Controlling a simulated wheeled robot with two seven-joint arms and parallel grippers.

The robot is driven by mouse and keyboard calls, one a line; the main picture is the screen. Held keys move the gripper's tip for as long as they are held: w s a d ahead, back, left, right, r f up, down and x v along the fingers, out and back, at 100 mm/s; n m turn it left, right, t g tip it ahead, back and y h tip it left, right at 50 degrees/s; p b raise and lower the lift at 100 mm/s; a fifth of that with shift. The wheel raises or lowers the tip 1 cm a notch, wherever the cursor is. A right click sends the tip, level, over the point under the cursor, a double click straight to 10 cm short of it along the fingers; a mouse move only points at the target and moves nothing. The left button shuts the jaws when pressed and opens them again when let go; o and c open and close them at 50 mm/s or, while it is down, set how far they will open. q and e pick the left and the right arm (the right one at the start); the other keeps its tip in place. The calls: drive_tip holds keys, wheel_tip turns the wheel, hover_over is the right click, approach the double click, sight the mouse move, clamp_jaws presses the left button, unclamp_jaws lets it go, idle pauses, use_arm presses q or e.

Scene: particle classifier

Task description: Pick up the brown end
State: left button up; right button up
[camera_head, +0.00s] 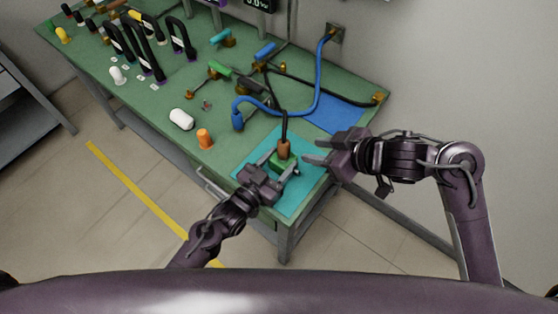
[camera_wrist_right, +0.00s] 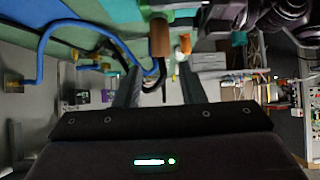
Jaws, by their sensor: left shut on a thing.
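The brown end (camera_head: 284,149) stands upright on a green block (camera_head: 283,164) over the teal mat (camera_head: 302,190). A dark cable rises from its top. My left gripper (camera_head: 282,166) is shut on the green block, with one finger on each side of it. My right gripper (camera_head: 312,152) is open and empty, just to the right of the brown end and apart from it. In the right wrist view the brown end (camera_wrist_right: 158,38) shows beyond the spread fingers (camera_wrist_right: 160,85), with the dark cable curving from it between them.
A blue cable (camera_head: 318,85) arches behind, from a wall socket to a blue plug (camera_head: 238,120). An orange cylinder (camera_head: 205,138) and a white one (camera_head: 182,119) stand to the left on the green bench (camera_head: 165,105). The bench's front right corner is close to my arms.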

idle(0.3)
drive_tip(key=o, duration=0.4)
drive_tip(key=shift+a+r, duration=0.15)
drive_tip(key=shift+a, duration=0.05)
drive_tip(key=shift+c, duration=0.2)
drive_tip(key=shift+o, duration=0.4)
drive_tip(key=a+r+n+g+y, duration=0.1)
drive_tip(key=a+r+n, duration=0.1)
drive_tip(key=a, duration=0.4)
drive_tip(key=a+r+n+g+y, duration=0.1)
drive_tip(key=a+r+n+g, duration=0.1)
drive_tip(key=a, duration=0.4)
drive_tip(key=shift+s+a+r+n+g+y, duration=0.4)
drive_tip(key=shift+r+n, duration=0.4)
drive_tip(key=shift+n, duration=0.3)
drive_tip(key=s+a+r+n+g+h, duration=0.1)
drive_tip(key=s+a+n+g+h, duration=0.1)
drive_tip(key=s+a+n+g, duration=0.35)
drive_tip(key=n+t+h, duration=0.3)
drive_tip(key=h, duration=0.6)
hover_over(284, 142)
drive_tip(key=f, duration=0.8)
drive_tip(key=shift+s+d, duration=0.2)
drive_tip(key=shift+s, duration=0.15)
drive_tip(key=shift+w+a+f, duration=0.1)
drive_tip(key=shift+w+f, duration=0.1)
drive_tip(key=shift+f, duration=1.15)
drive_tip(key=shift+w+a+f, duration=0.1)
drive_tip(key=shift+w+f, duration=0.05)
drive_tip(key=shift+f, duration=1.2)
